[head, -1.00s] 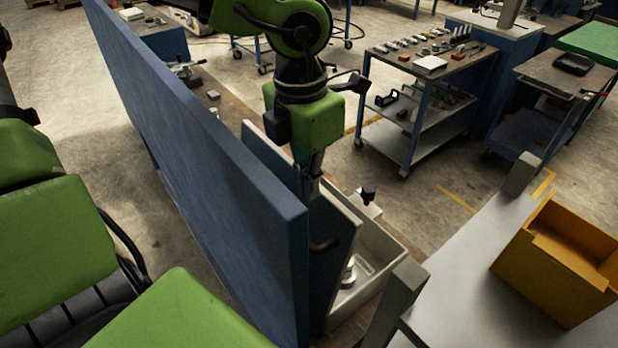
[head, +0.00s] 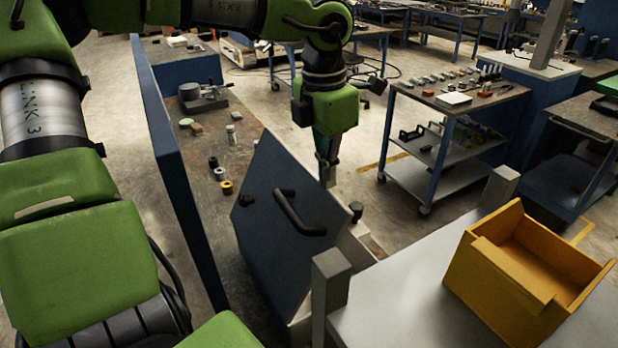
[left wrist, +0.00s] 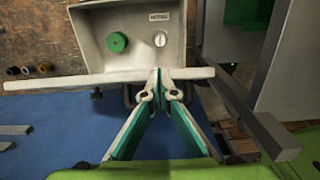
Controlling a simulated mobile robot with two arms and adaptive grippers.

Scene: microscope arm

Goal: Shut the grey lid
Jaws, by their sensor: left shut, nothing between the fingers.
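The grey lid (head: 275,240) is a dark panel with a black bar handle on its face. In the head view it stands tilted up, open, on a light grey box, of which a strip (head: 355,255) shows behind it. In the left wrist view the lid's pale edge (left wrist: 60,82) runs across, and the box interior (left wrist: 140,20) shows a green knob and a round dial. My left gripper (head: 327,175) is shut and empty beside the lid's upper edge. Its fingertips (left wrist: 160,88) overlap that edge in the wrist view; contact is unclear. My right gripper is not in view.
A tall blue panel (head: 180,170) stands left of the lid. Small parts lie on the wooden bench (head: 215,150) between them. A yellow bin (head: 530,270) sits on a grey surface (head: 400,305) at the right. A tool cart (head: 440,130) stands behind.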

